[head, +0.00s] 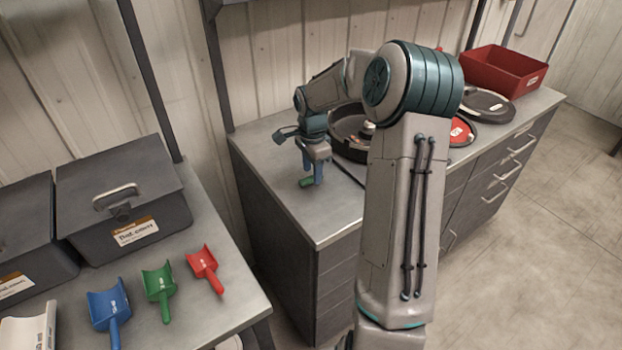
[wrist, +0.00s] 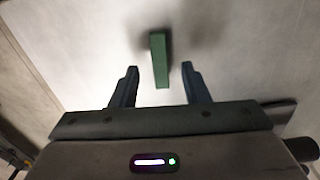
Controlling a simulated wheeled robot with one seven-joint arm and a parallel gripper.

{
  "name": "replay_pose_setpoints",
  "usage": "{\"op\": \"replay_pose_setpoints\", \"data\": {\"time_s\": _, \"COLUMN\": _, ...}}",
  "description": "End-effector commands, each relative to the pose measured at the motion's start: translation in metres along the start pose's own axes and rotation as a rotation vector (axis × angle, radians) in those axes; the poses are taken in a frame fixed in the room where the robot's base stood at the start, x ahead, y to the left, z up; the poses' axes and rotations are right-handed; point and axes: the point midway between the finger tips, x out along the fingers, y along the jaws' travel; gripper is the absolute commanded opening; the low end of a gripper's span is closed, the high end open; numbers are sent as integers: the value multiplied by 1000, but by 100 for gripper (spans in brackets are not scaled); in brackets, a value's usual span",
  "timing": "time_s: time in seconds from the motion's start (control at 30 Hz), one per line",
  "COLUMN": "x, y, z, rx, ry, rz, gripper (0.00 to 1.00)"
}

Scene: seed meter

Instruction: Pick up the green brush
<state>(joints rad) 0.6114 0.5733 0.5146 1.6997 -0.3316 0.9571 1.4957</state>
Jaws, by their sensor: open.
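The green brush (head: 307,183) lies on the grey top of the drawer cabinet, near its left part. In the wrist view the green brush (wrist: 159,58) shows as a narrow upright bar on the pale surface. My gripper (head: 316,180) is just above the brush in the head view, pointing down. In the wrist view my gripper (wrist: 160,72) is open, with one blue finger on each side of the brush's near end. A gap shows between the brush and both fingers. I cannot tell how far the fingertips are above the surface.
On the cabinet (head: 270,150), a dark round pan (head: 345,140) stands close behind my gripper, partly hidden by my arm. A red bin (head: 503,70) and a dark disc (head: 487,105) are farther right. Blue, green (head: 159,285) and red scoops lie on the left bench.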

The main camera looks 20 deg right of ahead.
Motion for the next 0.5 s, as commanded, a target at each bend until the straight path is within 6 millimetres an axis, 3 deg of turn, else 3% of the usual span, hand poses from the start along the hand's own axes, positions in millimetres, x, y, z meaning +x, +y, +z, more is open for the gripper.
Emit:
{"op": "replay_pose_setpoints", "data": {"time_s": 0.13, "x": 16, "y": 0, "z": 0, "rx": -1, "ry": -1, "rz": 2, "gripper": 42}}
{"op": "replay_pose_setpoints", "data": {"time_s": 0.4, "x": 20, "y": 0, "z": 0, "rx": -1, "ry": 2, "rz": -1, "gripper": 42}}
{"op": "replay_pose_setpoints", "data": {"time_s": 0.5, "x": 20, "y": 0, "z": 0, "rx": -1, "ry": 2, "rz": -1, "gripper": 17}}
